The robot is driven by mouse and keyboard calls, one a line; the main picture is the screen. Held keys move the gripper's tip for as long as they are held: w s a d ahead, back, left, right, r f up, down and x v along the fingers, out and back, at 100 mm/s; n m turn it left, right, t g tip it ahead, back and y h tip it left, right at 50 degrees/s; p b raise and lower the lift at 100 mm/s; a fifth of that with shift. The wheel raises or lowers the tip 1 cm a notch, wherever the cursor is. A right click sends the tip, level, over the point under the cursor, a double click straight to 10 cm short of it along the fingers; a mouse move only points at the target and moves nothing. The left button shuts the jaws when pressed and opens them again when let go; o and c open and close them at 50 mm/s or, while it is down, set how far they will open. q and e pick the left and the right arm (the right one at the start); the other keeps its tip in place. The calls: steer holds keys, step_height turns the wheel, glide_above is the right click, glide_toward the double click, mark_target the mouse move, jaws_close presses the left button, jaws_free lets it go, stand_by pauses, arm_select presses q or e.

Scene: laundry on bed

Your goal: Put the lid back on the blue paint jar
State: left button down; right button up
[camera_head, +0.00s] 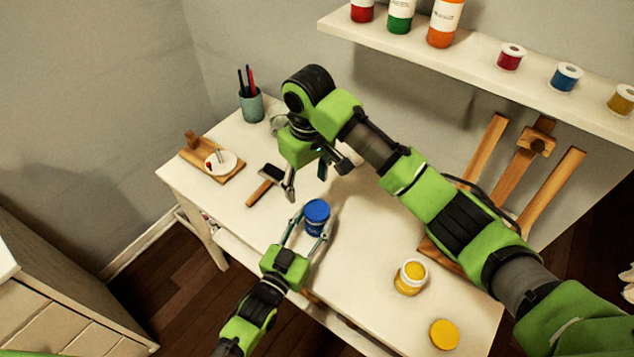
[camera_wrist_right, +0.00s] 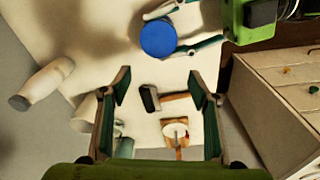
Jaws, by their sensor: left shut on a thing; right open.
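The blue paint jar (camera_head: 316,220) stands upright near the table's front edge. Its top is a plain blue disc that looks like the blue lid (camera_head: 317,208), seated with no pale rim showing. The same blue disc fills the jar's top in the right wrist view (camera_wrist_right: 158,38). My left gripper (camera_head: 311,225) is shut around the jar's sides, one finger on each side. My right gripper (camera_head: 307,178) is open and empty, above the table just behind the jar. Its two fingers frame the lower middle of the right wrist view (camera_wrist_right: 158,82).
A wide brush (camera_head: 260,192) lies left of the jar. Behind it are a wooden tray (camera_head: 228,179) and a brush cup (camera_head: 252,106). An open yellow paint jar (camera_head: 408,284) and a yellow lid (camera_head: 444,334) are at right. A shelf (camera_head: 480,68) overhangs the back.

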mark_target(317, 209)
steer(key=n, duration=0.2)
steer(key=d+n, duration=0.1)
steer(key=n, duration=0.1)
steer(key=r+n, duration=0.1)
steer(key=n, duration=0.2)
steer(key=shift+s+d, duration=0.15)
steer(key=shift+s, duration=0.25)
steer(key=n, duration=0.3)
steer(key=s+d+n, duration=0.1)
steer(key=shift+r+n+g, duration=0.15)
steer(key=shift+n+g, duration=0.25)
steer(key=shift+f, duration=4)
steer(key=shift+c, duration=0.5)
